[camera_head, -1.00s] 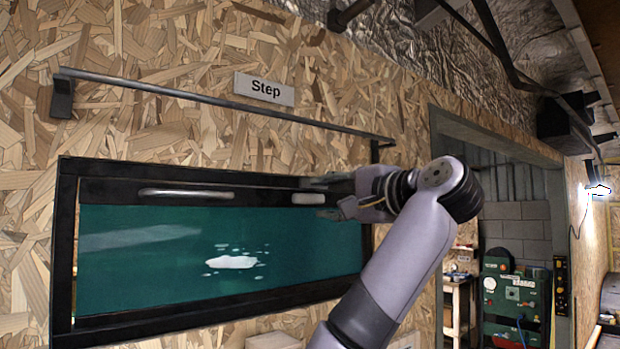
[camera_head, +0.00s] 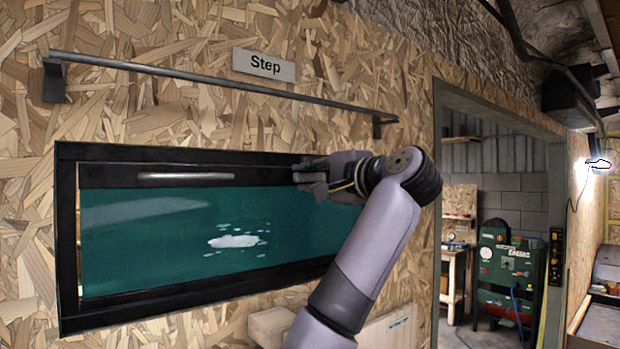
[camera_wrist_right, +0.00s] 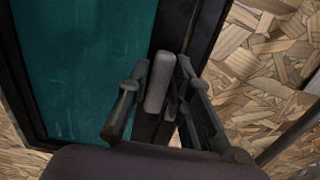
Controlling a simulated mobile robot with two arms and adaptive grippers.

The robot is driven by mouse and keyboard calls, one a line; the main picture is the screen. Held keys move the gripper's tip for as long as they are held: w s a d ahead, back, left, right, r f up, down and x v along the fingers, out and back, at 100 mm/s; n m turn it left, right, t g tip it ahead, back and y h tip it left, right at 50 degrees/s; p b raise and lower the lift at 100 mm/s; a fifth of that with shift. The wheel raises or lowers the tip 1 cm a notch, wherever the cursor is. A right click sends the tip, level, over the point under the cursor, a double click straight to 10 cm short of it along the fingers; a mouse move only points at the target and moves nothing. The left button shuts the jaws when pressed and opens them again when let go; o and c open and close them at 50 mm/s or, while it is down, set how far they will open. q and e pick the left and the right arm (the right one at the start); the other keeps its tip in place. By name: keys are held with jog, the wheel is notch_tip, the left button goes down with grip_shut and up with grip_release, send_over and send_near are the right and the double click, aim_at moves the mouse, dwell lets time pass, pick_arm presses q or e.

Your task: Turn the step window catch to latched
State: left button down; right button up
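The step window (camera_head: 170,246) is a teal pane in a black frame under a "Step" label (camera_head: 264,65). Its catch (camera_wrist_right: 159,82) is a light grey rounded bar on the frame, seen in the right wrist view. It lies lengthwise along the frame. My right gripper (camera_head: 310,177) is at the upper right of the window in the head view. In the right wrist view its fingers (camera_wrist_right: 160,85) stand on either side of the catch, very close to it, with slight gaps. The fingers partly hide the catch in the head view. My left gripper is not in view.
A pale handle (camera_head: 186,176) is on the window's top bar. A thin dark rail (camera_head: 220,87) runs above the window. A doorway (camera_head: 500,160) opens at the right, with a green machine (camera_head: 508,270) beyond. A wooden block (camera_head: 270,326) sits below the window.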

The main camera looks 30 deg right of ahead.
grip_shut()
